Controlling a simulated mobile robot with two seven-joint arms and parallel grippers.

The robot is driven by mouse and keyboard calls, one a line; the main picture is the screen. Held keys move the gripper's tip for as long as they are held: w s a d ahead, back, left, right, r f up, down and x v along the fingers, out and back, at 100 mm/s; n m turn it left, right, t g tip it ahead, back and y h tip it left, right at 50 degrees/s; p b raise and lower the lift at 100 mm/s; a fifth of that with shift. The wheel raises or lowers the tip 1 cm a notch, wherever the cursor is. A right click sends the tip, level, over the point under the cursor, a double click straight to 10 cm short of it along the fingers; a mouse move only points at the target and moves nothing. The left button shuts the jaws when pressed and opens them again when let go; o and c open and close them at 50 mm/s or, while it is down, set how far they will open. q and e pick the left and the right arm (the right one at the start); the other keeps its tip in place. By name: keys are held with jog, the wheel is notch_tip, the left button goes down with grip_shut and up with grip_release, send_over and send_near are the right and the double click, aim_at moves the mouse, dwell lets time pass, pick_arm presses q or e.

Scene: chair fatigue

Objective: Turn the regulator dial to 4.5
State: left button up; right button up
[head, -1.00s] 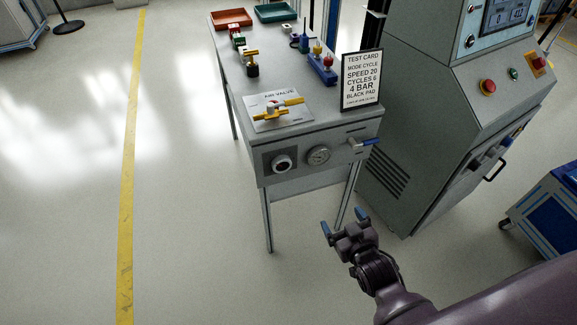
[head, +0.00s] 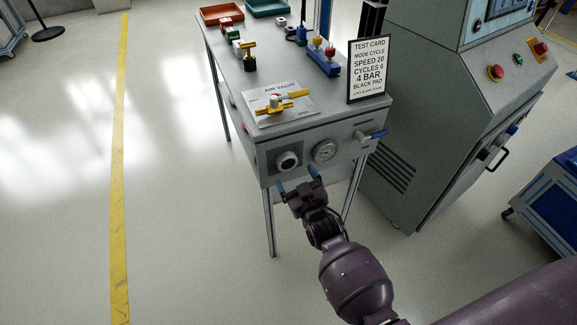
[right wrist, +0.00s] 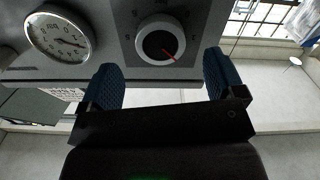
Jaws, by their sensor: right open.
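The regulator dial (head: 287,161) is a round knob with a pale ring and dark face on the front panel of the grey bench. In the right wrist view the dial lies beyond the gap between the fingers. My left gripper is not in view.
The bench top (head: 270,75) holds a yellow air valve (head: 281,102), a test card (head: 368,70) and trays. A grey machine cabinet (head: 425,120) stands to the right.

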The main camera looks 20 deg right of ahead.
aim_at(289, 165)
jog(key=w, duration=0.3)
jog(key=shift+w+f+b, duration=0.15)
jog(key=shift+w+b, duration=0.1)
jog(key=shift+b, duration=0.1)
jog(key=shift+w, duration=0.75)
jog(key=c, duration=0.9)
jog(key=shift+r, duration=0.2)
